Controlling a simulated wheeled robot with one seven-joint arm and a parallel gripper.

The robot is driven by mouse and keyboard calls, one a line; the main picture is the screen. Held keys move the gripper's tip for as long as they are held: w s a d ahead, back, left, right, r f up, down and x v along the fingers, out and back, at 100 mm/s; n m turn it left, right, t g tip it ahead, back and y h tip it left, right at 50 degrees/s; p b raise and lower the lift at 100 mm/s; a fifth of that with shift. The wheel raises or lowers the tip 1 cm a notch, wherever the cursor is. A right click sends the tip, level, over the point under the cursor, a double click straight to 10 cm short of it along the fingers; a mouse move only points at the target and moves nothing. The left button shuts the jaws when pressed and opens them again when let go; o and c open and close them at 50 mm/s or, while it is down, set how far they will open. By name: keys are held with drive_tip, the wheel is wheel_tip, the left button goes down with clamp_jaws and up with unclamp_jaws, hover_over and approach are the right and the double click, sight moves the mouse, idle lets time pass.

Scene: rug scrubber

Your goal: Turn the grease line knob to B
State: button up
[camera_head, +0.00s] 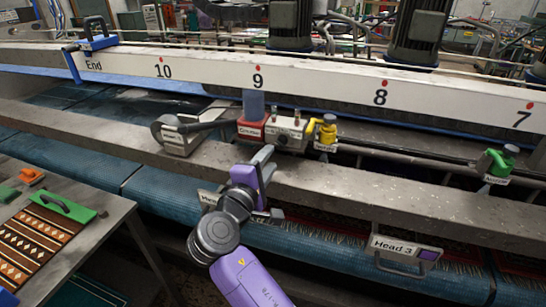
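A red-fronted block (252,131) sits on the grey metal beam, with a white label too small to read surely; it may say "Grease". A yellow knob (328,130) with a small label below is further right. I cannot tell which part is the grease line knob, and no letter B is legible. My gripper (265,168) is in front of and below the red block, apart from it. Its finger opening is unclear.
A green knob (500,162) is on the pipe at far right. A white numbered rail (320,82) runs behind. A "Head 3" handle (405,250) hangs from the beam's front. A side table (95,240) with a patterned rug piece stands left. Blue rollers lie below.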

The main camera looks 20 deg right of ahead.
drive_tip(key=shift+s+a, duration=0.15)
drive_tip(key=shift+s, duration=0.15)
drive_tip(key=w+a+t+y, duration=0.2)
drive_tip(key=a+t+y, duration=0.2)
drive_tip(key=a+y, duration=0.25)
drive_tip(key=s+a+f+m+y, duration=0.25)
drive_tip(key=s+f+y, duration=0.5)
drive_tip(key=s, duration=0.65)
drive_tip(key=s+d+f+m+g+h+b, duration=0.1)
drive_tip(key=s+d+f+m, duration=0.1)
drive_tip(key=s, duration=1)
drive_tip(key=s+d+f+m+g+h, duration=0.1)
drive_tip(key=s+d+f+m, duration=0.1)
drive_tip(key=s+d+m, duration=0.2)
drive_tip(key=s+d+f+m+h+b, duration=0.1)
drive_tip(key=s+d+m, duration=0.3)
drive_tip(key=s, duration=1.6)
drive_tip(key=d+f, duration=0.1)
drive_tip(key=d, duration=0.3)
drive_tip(key=shift+s+f+g+b, duration=0.15)
drive_tip(key=shift+s+g+b, duration=0.2)
drive_tip(key=shift+s+g, duration=0.05)
